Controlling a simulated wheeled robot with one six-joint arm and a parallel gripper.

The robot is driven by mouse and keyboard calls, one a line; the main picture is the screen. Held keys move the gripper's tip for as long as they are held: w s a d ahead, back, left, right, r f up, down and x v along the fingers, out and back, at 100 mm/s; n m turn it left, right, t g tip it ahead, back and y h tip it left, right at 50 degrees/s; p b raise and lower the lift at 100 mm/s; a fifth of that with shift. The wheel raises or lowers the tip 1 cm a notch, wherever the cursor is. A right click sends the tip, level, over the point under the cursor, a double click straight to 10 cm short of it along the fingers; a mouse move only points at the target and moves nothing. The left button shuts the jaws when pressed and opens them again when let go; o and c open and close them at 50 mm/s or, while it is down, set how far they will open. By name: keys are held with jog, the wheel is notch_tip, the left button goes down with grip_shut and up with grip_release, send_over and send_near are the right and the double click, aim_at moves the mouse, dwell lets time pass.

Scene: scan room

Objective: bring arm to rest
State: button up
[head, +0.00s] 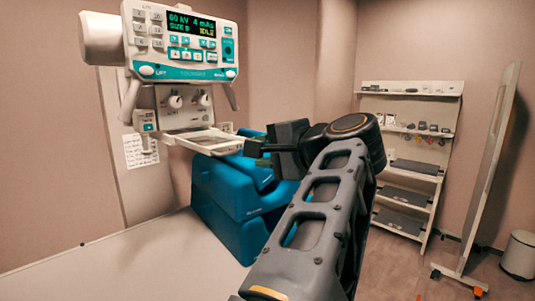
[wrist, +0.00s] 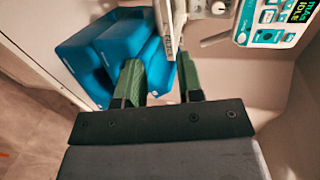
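My arm (head: 325,205) reaches up and forward from the bottom of the head view, with its elbow bent at the upper right. My gripper (head: 256,149) points left, in front of the blue cushions and close to the X-ray unit's frame. In the wrist view my gripper (wrist: 159,80) has its two green fingers apart, with no held object visible between them. The blue cushions (wrist: 95,55) and a pale upright part of the unit show beyond the fingers. The exact gap between fingers and unit cannot be told.
The X-ray unit (head: 185,45), with a lit panel and a flat frame (head: 205,141) below, hangs at upper left. Blue cushions (head: 235,205) sit on a pale table (head: 130,262). A shelf rack (head: 410,155), a tall panel (head: 485,170) and a bin (head: 520,256) stand right.

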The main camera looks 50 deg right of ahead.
jog(key=shift+s+r, duration=0.1)
jog(key=shift+s, duration=0.4)
dwell(0.3)
jog(key=w+a+f+n+g+y, duration=0.25)
jog(key=w+a+f+g, duration=0.2)
jog(key=f, duration=0.65)
jog(key=w+a+f+n+g+y, duration=0.1)
jog(key=w+a+f+n+g, duration=0.3)
jog(key=f, duration=0.6)
jog(key=s+a+f+n+g+h, duration=0.2)
jog(key=s+a+f+n+g, duration=0.1)
jog(key=a+f+n, duration=0.9)
jog(key=shift+s+a+f+h, duration=0.15)
jog(key=shift+s+f+h, duration=0.35)
jog(key=shift+f, duration=1.55)
